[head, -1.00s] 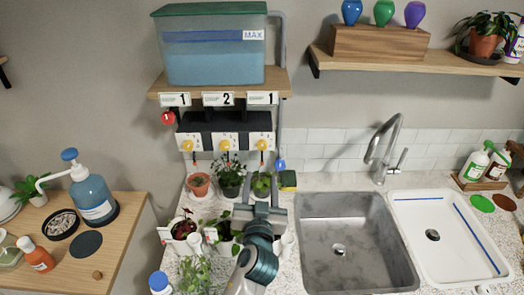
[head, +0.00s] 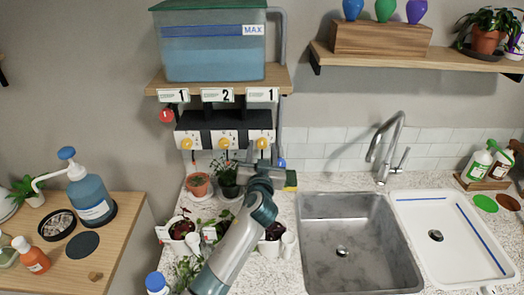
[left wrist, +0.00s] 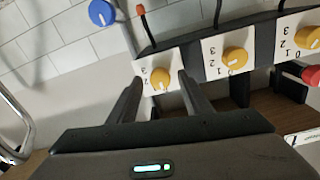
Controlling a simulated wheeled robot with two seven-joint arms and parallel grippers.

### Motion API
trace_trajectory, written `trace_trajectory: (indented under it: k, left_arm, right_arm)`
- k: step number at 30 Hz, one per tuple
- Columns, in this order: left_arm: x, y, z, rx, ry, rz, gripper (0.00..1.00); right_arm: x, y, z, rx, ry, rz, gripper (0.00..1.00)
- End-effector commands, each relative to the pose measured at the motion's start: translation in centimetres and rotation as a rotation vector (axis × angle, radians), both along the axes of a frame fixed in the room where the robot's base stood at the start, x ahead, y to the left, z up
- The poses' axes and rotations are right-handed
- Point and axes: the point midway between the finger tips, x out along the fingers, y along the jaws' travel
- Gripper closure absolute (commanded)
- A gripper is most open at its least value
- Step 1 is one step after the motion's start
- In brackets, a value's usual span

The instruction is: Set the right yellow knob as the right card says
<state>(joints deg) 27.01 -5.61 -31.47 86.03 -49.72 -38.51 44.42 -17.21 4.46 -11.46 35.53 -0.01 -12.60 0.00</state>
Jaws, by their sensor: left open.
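The right yellow knob (head: 262,143) is on a white plate at the right end of the dark valve block. It also shows in the left wrist view (left wrist: 160,77), between my fingertips, with no clear contact. The right card (head: 263,95), under the tank shelf, reads 1. My left gripper (head: 260,164) is open just below and in front of that knob; its two fingers also show in the left wrist view (left wrist: 157,88). The knob's pointer setting is too small to read surely. My right gripper is not in view.
The middle yellow knob (head: 224,143) and left yellow knob (head: 187,143) sit beside it. A red knob (head: 166,115) is at upper left, a blue knob (left wrist: 101,13) to the right. Potted plants (head: 198,185) stand on the counter below; the sink (head: 350,240) is right.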

Motion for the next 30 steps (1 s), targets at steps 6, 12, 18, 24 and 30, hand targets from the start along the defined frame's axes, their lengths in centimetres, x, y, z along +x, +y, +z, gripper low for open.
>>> trace_trajectory:
  k: [6,12,18,24,30]
  left_arm:
    - [0.43,-0.01,0.03,0.000,0.000,0.000,0.55]
    - [0.41,0.00,0.04,0.000,0.000,0.000,0.60]
    - [0.39,-0.01,0.04,0.000,0.000,0.000,0.96]
    - [0.39,-0.03,0.04,0.007,0.000,0.000,0.96]
    - [0.38,-0.04,0.06,0.055,-0.001,-0.001,0.96]
  right_arm:
    - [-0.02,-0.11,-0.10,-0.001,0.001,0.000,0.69]
    - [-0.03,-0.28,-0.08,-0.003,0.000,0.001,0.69]
    - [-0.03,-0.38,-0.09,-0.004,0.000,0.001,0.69]
    - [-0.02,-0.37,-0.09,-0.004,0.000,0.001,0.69]
    - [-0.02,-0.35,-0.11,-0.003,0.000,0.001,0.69]
